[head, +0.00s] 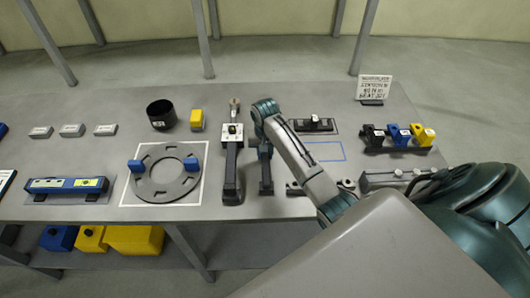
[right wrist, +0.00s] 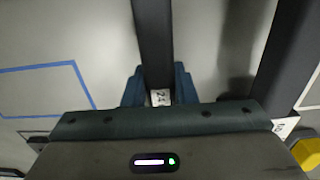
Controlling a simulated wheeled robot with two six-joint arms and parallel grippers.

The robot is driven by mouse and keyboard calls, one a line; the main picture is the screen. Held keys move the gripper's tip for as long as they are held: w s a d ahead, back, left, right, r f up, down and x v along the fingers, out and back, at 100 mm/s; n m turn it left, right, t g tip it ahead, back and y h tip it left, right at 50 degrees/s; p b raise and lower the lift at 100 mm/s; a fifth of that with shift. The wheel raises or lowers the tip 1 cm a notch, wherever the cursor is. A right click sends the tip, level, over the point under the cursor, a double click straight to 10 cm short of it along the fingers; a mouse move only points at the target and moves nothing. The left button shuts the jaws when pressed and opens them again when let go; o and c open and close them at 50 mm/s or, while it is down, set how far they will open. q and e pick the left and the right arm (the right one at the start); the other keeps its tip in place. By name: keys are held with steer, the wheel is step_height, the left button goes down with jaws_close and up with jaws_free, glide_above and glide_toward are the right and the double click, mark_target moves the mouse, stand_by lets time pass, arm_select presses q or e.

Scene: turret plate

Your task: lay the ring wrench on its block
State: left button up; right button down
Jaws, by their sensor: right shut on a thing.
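My right gripper (head: 265,147) is shut on a dark straight bar (head: 266,176), perhaps the ring wrench's handle; no ring end shows clearly. In the right wrist view the fingers (right wrist: 159,88) sit on both sides of this bar (right wrist: 153,38), with a small white label (right wrist: 160,97) between them. A second dark bar (head: 231,170) lies just to the left, with a white-labelled part and a metal end at its far side; it also shows in the right wrist view (right wrist: 292,58). I cannot tell which piece is the wrench's block. My left gripper is out of view.
A slotted grey ring plate (head: 150,185) with two blue blocks lies left on a white square. A black cup (head: 161,112) and yellow block (head: 197,120) stand behind. A blue outline (head: 326,160) right of my gripper looks empty. Coloured pieces (head: 398,136) stand farther right.

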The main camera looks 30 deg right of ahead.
steer(key=shift+f, duration=0.1)
stand_by(0.5)
steer(key=c, duration=1.1)
jaws_free()
steer(key=shift+r, duration=3.5)
